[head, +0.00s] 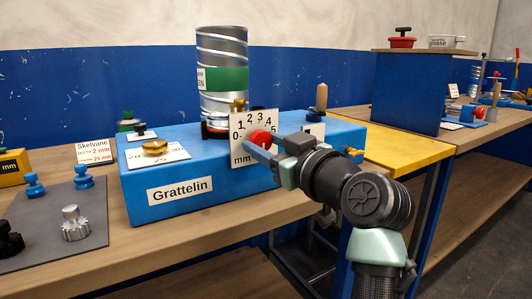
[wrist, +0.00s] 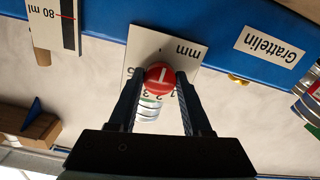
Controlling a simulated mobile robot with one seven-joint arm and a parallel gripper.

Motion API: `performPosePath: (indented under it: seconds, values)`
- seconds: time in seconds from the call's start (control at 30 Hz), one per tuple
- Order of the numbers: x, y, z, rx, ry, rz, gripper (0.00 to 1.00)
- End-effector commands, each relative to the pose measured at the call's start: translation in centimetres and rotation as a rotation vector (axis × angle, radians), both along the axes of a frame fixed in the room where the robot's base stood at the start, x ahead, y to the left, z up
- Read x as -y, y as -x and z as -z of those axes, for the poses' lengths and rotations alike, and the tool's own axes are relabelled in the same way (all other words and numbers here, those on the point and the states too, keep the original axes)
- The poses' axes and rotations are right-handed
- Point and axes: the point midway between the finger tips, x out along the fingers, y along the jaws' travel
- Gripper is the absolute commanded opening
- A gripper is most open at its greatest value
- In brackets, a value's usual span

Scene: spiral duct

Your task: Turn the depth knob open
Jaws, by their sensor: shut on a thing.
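The red round knob (head: 260,137) sits on a white dial plate (head: 243,161) marked in mm, with numbers from 0 to 5, on the front of the blue Grattelin machine (head: 230,187). In the wrist view the knob (wrist: 160,78) shows a white line on its face, and the plate (wrist: 193,53) is seen upside down. My gripper (head: 262,150) reaches in from the right. Its two fingers stand on either side of the knob and are shut on it. The fingers and knob hide part of the scale.
A silver spiral duct (head: 222,75) stands upright on the machine. A brass knob (head: 154,147) and a wooden handle (head: 321,96) are on its top. A grey mat (head: 50,240) with gears lies to the left. A yellow surface (head: 395,153) is to the right.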

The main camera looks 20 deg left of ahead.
Motion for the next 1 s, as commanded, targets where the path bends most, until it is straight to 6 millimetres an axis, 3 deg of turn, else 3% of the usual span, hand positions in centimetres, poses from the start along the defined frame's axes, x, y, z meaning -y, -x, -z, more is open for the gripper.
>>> performPosePath:
  seconds: [0.77, 0.8, 0.97, 1.0]
  values:
    - [-0.02, -0.02, 0.1, 0.085, 0.071, -0.001, 0.0]
    - [-0.03, -0.02, 0.09, 0.085, 0.071, -0.001, 0.51]
    - [-0.01, -0.02, 0.08, 0.085, 0.069, -0.001, 0.79]
    - [-0.01, -0.02, 0.07, 0.085, 0.069, -0.001, 0.79]
